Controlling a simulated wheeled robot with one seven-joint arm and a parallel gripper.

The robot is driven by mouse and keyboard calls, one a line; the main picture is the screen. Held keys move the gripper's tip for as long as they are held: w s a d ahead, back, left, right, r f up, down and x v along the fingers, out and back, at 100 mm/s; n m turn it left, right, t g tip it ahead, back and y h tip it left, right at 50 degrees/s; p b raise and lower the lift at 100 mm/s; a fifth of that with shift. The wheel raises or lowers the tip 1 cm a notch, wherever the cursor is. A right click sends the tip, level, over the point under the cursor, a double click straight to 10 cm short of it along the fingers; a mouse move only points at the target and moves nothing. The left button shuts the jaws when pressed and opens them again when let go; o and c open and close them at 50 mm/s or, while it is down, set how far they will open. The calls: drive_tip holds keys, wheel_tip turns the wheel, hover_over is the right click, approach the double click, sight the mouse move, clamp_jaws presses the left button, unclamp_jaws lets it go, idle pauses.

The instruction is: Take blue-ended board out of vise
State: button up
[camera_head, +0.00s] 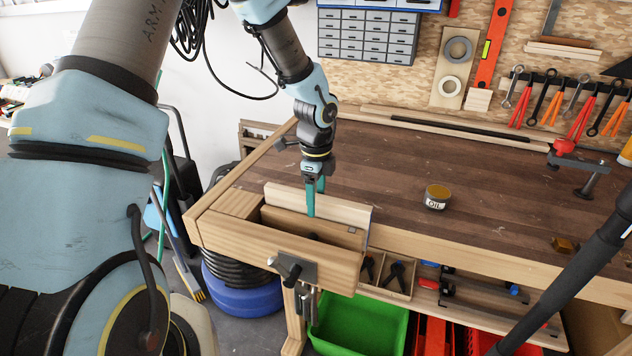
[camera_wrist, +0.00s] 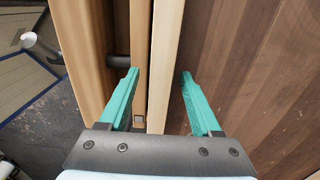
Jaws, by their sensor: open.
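The pale board (camera_head: 345,210) stands on edge in the wooden vise (camera_head: 275,247) at the bench's front left corner, its upper part above the jaws. A thin bluish edge shows at its right end in the head view; no blue shows in the wrist view. My gripper (camera_head: 315,200) points down over the board. Its teal fingers are open, one on each side of the board. In the wrist view the board (camera_wrist: 162,60) runs between the fingers (camera_wrist: 160,75), with a gap visible on the right side. Contact on the left side cannot be told.
The vise handle (camera_head: 290,270) sticks out in front. A dark clamp (camera_head: 582,170) sits at the right. A green bin (camera_head: 360,325) is below. The bench behind the board is clear.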

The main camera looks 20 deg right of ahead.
drive_tip(key=shift+f, duration=0.5)
clamp_jaws()
idle(1.2)
